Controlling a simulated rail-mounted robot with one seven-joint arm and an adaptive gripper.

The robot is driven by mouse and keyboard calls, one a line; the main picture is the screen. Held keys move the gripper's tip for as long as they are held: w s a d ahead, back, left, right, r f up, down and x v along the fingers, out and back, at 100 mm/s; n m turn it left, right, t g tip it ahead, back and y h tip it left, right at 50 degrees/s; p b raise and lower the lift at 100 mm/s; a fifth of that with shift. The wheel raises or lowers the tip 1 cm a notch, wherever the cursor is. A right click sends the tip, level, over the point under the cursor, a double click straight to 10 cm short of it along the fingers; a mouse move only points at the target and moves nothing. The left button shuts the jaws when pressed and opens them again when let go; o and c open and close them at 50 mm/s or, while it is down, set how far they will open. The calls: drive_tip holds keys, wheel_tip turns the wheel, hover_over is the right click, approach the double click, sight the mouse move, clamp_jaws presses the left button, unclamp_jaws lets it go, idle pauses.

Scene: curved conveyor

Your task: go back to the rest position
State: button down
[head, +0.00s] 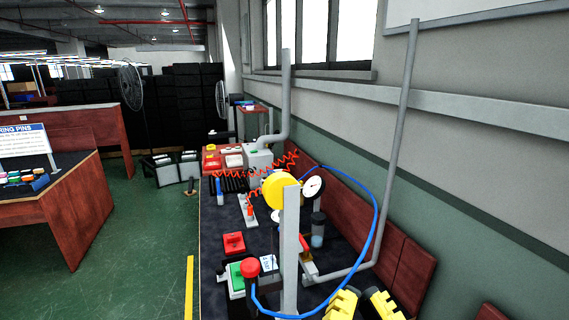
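I cannot make out my gripper or my arm in the head view. The task names no object to handle. A dark-topped workbench (215,255) runs along the wall, and no curved conveyor shows here.
Bench items include a red button on a green-and-white box (238,280), a red block (233,243), a yellow round part (280,191), a gauge (313,187) and a blue hose (376,205). Yellow notched pieces (341,306) are cut off below. Grey pipes rise at right. Green floor (145,230) is clear.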

wheel_tip(320, 180, up, 36)
drive_tip(key=n+p, duration=0.1)
drive_tip(key=p, duration=3.5)
drive_tip(key=shift+w+p, duration=0.25)
drive_tip(key=shift+p, duration=0.05)
